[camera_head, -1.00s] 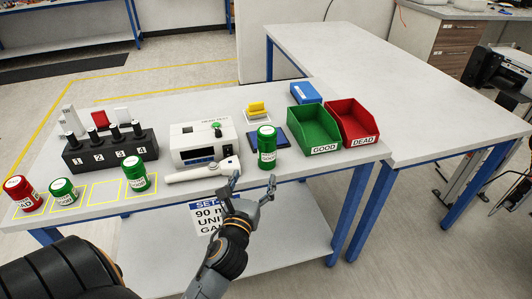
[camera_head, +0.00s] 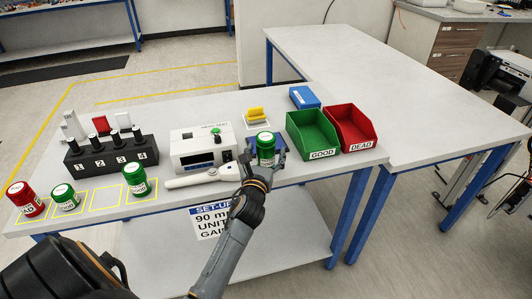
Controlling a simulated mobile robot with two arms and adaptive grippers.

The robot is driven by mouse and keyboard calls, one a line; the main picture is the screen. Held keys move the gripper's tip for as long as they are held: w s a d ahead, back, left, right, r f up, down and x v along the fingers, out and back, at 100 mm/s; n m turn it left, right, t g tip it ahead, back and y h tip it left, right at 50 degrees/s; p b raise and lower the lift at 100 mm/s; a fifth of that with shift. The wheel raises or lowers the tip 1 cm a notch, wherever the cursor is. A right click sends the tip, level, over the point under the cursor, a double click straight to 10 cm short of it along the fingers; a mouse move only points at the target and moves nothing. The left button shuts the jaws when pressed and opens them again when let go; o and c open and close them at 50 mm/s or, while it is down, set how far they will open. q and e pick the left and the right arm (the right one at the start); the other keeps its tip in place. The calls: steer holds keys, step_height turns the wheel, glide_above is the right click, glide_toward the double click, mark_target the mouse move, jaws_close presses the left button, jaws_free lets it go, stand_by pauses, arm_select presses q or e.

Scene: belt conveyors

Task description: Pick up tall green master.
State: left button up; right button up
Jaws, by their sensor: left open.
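Another tall green canister (camera_head: 136,181) stands in a yellow-outlined square at the left. A shorter green canister (camera_head: 65,198) and a tall red canister (camera_head: 25,200) stand farther left. My right gripper is not in view.
A green GOOD bin (camera_head: 312,133) and red DEAD bin (camera_head: 352,127) stand right of the canister. A white handheld tool (camera_head: 200,178) and a white tester (camera_head: 203,147) are left of the gripper. A black numbered rack (camera_head: 110,153) stands farther left. The right table (camera_head: 375,65) is clear.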

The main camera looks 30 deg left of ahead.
arm_select(q)
steer(key=shift+w+a, duration=0.15)
steer(key=shift+w, duration=0.2)
steer(key=shift+r, duration=0.1)
jaws_close()
